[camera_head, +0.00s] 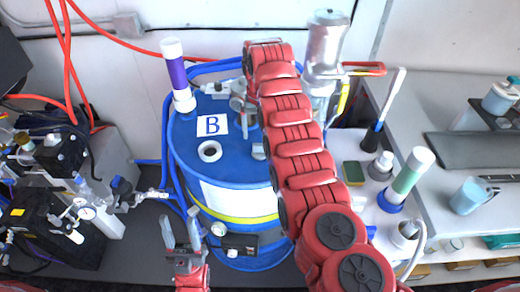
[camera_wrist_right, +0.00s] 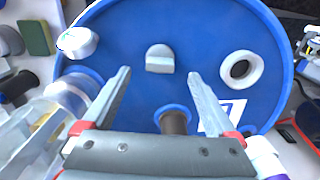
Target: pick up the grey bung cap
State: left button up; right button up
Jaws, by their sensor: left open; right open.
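The grey bung cap (camera_wrist_right: 160,60) is a small round cap with a raised grip bar. It lies on the blue drum lid (camera_wrist_right: 120,28), and in the head view the cap (camera_head: 258,151) is partly covered by my right arm. My right gripper (camera_wrist_right: 160,75) is open and empty in the right wrist view. Its fingertips are spread to either side, just short of the cap, which shows between and beyond them. In the head view my right arm mostly hides this gripper. My left gripper (camera_head: 180,222) is open and empty, in front of the drum at its left.
The lid also bears a white ring (camera_head: 210,151), a "B" label (camera_head: 212,125) and a blue-collared opening (camera_wrist_right: 174,112). A purple-banded tube (camera_head: 177,75) stands at the drum's back left. A clear cylinder with a metal top (camera_head: 327,42) is close to my right arm.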

aim_at(260, 144)
jog(key=shift+w+f, duration=0.1)
jog(key=shift+f, duration=0.75)
jog(key=shift+f+p, duration=0.35)
jog(key=shift+p, duration=0.35)
jog(key=shift+w+f+p, duration=0.15)
jog(key=shift+f+p, duration=0.15)
jog(key=shift+f, duration=0.25)
jog(key=shift+w+f+p, duration=0.15)
jog(key=shift+f+p, duration=0.1)
jog(key=shift+f, duration=1.5)
jog(key=c, duration=1.5)
jog(key=shift+o, duration=0.2)
jog(key=shift+r, duration=0.15)
